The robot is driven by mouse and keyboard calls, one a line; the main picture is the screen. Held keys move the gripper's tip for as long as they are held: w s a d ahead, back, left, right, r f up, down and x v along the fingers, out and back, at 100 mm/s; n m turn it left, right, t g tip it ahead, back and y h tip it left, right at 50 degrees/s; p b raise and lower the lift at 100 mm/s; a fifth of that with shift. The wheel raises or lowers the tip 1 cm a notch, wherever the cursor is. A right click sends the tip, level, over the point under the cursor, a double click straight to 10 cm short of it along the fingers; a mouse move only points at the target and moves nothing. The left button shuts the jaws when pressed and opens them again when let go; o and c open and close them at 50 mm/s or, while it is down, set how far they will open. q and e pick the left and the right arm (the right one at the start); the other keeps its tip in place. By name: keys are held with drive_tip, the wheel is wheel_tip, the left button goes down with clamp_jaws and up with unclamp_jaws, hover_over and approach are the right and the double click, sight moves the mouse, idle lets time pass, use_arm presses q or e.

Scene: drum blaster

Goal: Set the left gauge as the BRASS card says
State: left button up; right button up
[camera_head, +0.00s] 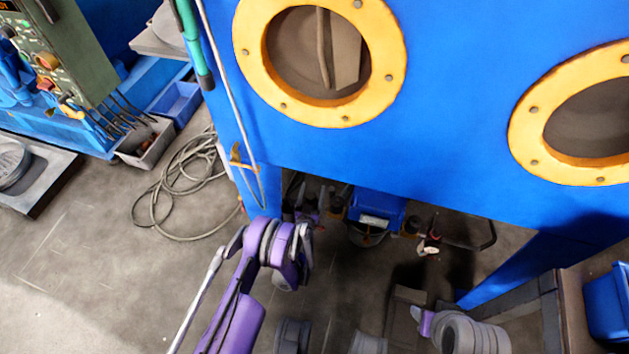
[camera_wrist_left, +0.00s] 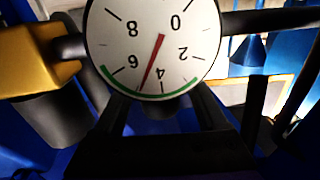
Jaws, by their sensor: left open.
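In the left wrist view, a round white gauge (camera_wrist_left: 190,50) appears upside down, its top cut off. Its figures run 0, 2, 4, 6, 8. The thin end of its red needle points between 4 and 6, within the green band along the rim. My left gripper (camera_wrist_left: 160,112) is open, its dark fingers just below the dial in the picture; I cannot tell whether they touch anything. In the head view, my purple left arm reaches up towards the blue cabinet (camera_head: 450,120); its fingertips are hard to make out. No BRASS card can be made out.
The cabinet has two yellow-ringed round windows (camera_head: 391,70). A blue bin (camera_head: 375,207) shows beneath it. A coiled hose (camera_head: 165,195) lies on the floor to the left, near a grey box (camera_head: 146,143). In the wrist view, a yellow block (camera_wrist_left: 30,60) sits beside the gauge.

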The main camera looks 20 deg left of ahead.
use_arm(q)
drive_tip(key=shift+w, duration=0.25)
drive_tip(key=shift+s+r, duration=0.1)
drive_tip(key=shift+c, duration=0.2)
clamp_jaws()
drive_tip(key=shift+y+p, duration=0.3)
